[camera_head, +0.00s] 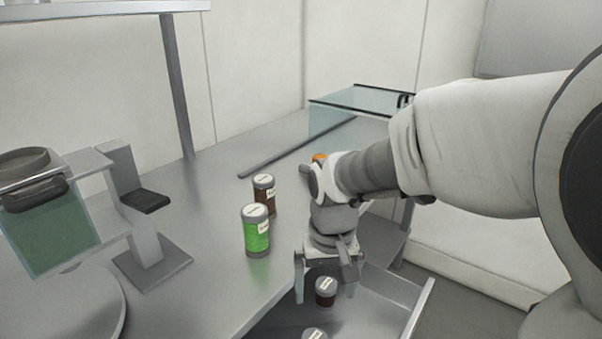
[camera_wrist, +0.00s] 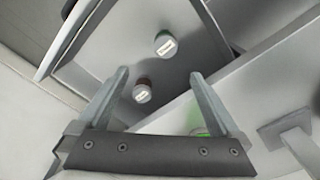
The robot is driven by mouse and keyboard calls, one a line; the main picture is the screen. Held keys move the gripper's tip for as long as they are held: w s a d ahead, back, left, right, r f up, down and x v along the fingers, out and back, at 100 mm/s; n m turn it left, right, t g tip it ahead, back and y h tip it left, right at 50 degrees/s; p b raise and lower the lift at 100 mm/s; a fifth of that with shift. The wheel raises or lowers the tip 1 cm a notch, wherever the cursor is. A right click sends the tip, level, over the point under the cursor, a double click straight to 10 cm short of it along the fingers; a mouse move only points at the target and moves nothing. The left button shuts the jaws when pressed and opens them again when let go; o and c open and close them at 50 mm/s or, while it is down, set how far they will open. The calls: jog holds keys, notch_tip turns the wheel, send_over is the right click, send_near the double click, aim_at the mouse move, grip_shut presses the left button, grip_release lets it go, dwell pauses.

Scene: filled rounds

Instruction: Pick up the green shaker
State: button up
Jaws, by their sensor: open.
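A green shaker (camera_head: 257,236) with a grey lid and white label stands upright on the grey counter, left of my gripper (camera_head: 325,290). A patch of green (camera_wrist: 196,121) shows in the wrist view, mostly hidden behind the right finger. My gripper points down over the open drawer, its fingers apart and nothing held between them. In the wrist view my gripper (camera_wrist: 158,80) has a brown shaker (camera_wrist: 142,93) below, between its fingers. Another shaker (camera_wrist: 165,43) in the drawer shows a grey lid and a greenish side.
A brown shaker (camera_head: 264,192) stands just behind the green one on the counter (camera_head: 205,215). The open drawer (camera_head: 375,305) holds a brown shaker (camera_head: 325,287) and a partly cropped one (camera_head: 314,333). A grey stand (camera_head: 150,245) is at left; a glass-topped box (camera_head: 360,100) is behind.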

aim_at(316, 338)
jog(key=shift+g, duration=0.3)
jog(key=f+b, duration=0.1)
jog(key=f, duration=0.4)
jog(key=f+b, duration=0.1)
jog(key=f, duration=0.4)
jog(key=a+f+b, duration=0.1)
jog(key=f+b, duration=0.1)
jog(key=f, duration=0.3)
jog(key=shift+w+a+f, duration=0.1)
jog(key=shift+w, duration=0.3)
jog(key=f+b, duration=0.2)
jog(key=f, duration=0.3)
jog(key=shift+a+f, duration=0.1)
jog(key=shift+a, duration=0.1)
jog(key=c, duration=1.5)
jog(key=shift+r, duration=0.2)
